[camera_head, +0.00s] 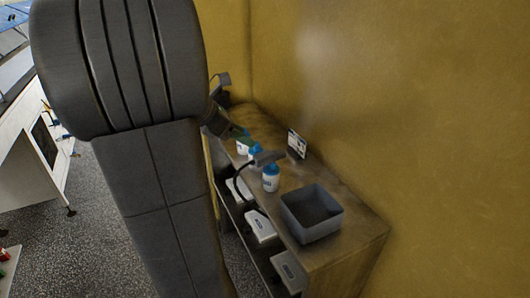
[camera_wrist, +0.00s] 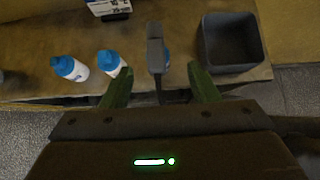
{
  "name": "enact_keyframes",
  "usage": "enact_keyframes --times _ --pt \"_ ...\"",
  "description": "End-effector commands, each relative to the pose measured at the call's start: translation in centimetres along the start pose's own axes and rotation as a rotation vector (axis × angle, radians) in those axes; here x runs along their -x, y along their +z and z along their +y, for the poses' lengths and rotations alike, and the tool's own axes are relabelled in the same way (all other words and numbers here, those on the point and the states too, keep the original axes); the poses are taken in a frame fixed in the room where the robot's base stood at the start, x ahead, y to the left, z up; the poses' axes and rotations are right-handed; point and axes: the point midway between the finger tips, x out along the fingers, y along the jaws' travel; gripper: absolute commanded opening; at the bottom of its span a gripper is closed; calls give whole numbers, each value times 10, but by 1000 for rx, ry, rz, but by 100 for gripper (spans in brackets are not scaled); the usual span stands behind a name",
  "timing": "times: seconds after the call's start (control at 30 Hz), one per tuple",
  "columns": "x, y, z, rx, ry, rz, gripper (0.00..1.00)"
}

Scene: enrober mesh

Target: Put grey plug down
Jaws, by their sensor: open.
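The grey plug (camera_wrist: 155,47) shows in the wrist view between and beyond my fingertips, with a dark cable running down toward me. In the head view a grey plug (camera_head: 267,158) sits at the end of a curved black cable, close to a white bottle with a blue cap. I cannot tell if it rests on anything. My gripper (camera_wrist: 156,78) is open, its two green fingers apart on either side of the plug's line. In the head view my gripper (camera_head: 238,134) is partly hidden by my arm.
The wooden bench (camera_head: 345,243) runs along a yellow wall. A grey open bin (camera_wrist: 231,43) stands right of the plug. Blue-capped bottles (camera_wrist: 70,68) stand to the left, with a small display (camera_head: 297,143) behind. White boxes (camera_head: 260,226) sit on a lower shelf.

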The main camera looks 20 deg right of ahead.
Motion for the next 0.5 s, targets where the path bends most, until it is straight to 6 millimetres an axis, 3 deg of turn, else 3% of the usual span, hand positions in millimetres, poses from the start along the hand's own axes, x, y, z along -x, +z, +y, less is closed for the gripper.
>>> enact_keyframes --times 0.5 --pt "-80 2 1 1 4 12 55"
